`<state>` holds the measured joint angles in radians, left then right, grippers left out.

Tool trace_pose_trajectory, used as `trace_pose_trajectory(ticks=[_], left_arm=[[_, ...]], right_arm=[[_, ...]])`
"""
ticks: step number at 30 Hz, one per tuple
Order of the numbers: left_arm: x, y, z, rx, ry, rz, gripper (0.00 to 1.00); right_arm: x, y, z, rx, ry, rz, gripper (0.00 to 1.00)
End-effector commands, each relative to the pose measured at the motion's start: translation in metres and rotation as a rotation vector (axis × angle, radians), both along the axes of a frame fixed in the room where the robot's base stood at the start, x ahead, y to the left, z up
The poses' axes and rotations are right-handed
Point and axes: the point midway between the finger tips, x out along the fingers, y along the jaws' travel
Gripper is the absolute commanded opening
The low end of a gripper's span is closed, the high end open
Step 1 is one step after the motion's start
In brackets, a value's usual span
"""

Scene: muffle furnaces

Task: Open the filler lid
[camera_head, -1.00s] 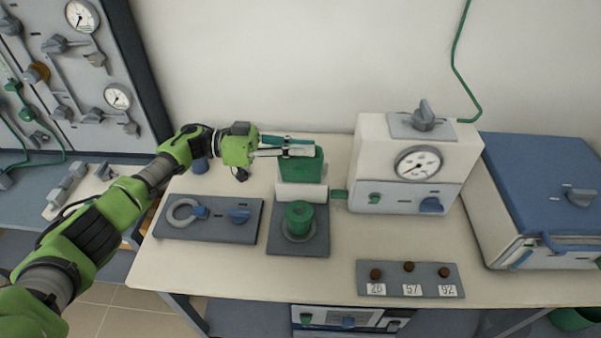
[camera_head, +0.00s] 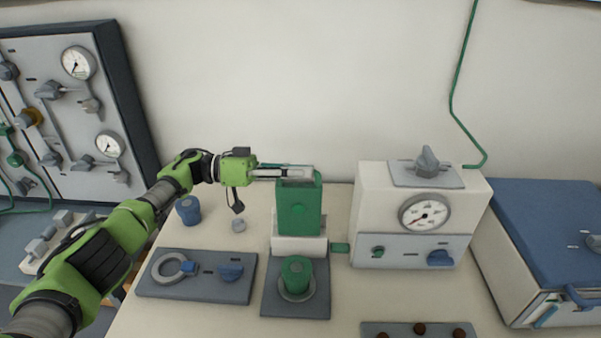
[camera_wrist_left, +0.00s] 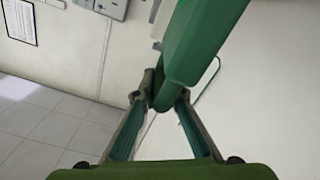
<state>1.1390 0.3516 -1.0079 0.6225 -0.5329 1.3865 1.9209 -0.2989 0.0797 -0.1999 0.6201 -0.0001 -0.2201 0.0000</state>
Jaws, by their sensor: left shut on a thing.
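A green upright box (camera_head: 299,208), which appears to be the filler, stands on a white block (camera_head: 299,245) in the head view. My left gripper (camera_head: 308,173) reaches in from the left and lies level across its top edge. In the left wrist view, the fingertips (camera_wrist_left: 163,101) are closed on the end of a green part (camera_wrist_left: 200,45). I cannot tell the lid apart from the box; the fingers cover most of the top. My right gripper is not in view.
A green knob on a dark plate (camera_head: 312,300) stands in front of the box. A white unit with a gauge (camera_head: 424,214) is at right. A plate with a ring (camera_head: 165,290) and a blue cylinder (camera_head: 188,210) are at left.

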Motion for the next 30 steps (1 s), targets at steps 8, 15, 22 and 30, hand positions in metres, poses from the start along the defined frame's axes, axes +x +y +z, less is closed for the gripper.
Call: trace_pose_trajectory(ticks=[8,15,22,30], left_arm=[[0.0,0.0,-0.002,0.004,0.001,0.0,0.28],[0.0,0.0,-0.001,0.002,0.001,0.0,0.28],[0.001,0.016,-0.002,0.003,0.001,0.004,0.28],[0.001,0.06,-0.002,0.004,0.002,0.003,0.28]], right_arm=[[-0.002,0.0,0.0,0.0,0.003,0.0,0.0],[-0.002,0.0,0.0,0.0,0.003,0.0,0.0],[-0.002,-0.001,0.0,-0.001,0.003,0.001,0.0],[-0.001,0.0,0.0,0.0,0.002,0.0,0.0]])
